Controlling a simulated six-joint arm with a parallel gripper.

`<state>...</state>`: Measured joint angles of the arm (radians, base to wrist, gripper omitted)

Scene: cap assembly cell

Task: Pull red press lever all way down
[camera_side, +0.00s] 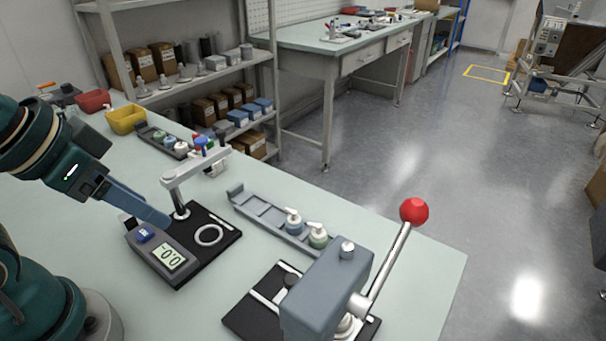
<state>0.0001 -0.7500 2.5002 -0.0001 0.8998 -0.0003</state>
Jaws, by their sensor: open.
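The press (327,287) is a grey-blue block on a black base at the front right of the table. Its lever (388,262) is a silver rod with a red ball knob (413,211). The lever tilts up and to the right, with the knob high above the table edge. Part of a white item shows under the press head; most of it is hidden. My gripper (150,213) is at the left, above the device with the digital display, well away from the lever. Its fingers overlap in this view, and nothing shows held in them. It is open.
A display device (160,252) on a black plate stands below my gripper. A grey rack (262,209) with two pump-top bottles lies between it and the press. A rack of coloured caps (165,139) and a yellow bin (126,119) are farther back. The table's right front corner is clear.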

